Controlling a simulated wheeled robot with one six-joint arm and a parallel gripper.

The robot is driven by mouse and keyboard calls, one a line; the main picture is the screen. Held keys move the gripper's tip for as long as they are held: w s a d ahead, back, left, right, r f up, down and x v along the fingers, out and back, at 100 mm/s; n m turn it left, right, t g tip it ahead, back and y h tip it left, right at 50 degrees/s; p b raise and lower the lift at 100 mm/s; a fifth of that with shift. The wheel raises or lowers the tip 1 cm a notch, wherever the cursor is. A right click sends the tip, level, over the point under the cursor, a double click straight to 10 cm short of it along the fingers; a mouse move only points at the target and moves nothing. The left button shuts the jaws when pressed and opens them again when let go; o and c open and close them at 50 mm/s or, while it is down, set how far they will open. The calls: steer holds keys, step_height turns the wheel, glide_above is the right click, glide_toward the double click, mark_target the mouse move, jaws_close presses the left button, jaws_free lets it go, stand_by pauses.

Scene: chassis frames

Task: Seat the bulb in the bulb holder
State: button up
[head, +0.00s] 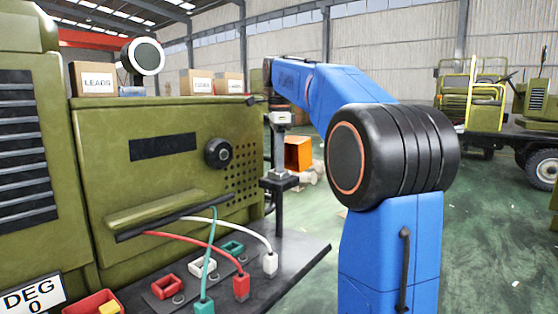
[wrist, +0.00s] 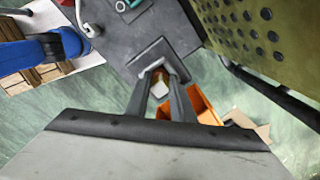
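My gripper (wrist: 163,72) points down at the dark square bulb holder (head: 279,182), which stands on a thin post beside the right end of the green chassis. In the wrist view, the holder's square top (wrist: 146,59) lies at the fingertips. A small pale thing, apparently the bulb (wrist: 159,90), shows between the two fingers, which close in on it from both sides. My gripper (head: 279,168) is directly above the holder in the head view. The bulb's lower end is hidden, so I cannot tell whether it touches the holder.
The green chassis (head: 165,180) stands close on the left. Red, white and teal leads (head: 240,288) lie on the dark bench (head: 300,257) in front. An orange bin (head: 298,153) is behind the holder.

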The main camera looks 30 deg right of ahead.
steer(key=shift+o, duration=0.5)
steer(key=shift+f, duration=0.55)
steer(key=shift+r, duration=0.25)
step_height(320, 180, up, 8)
steer(key=shift+r, duration=0.15)
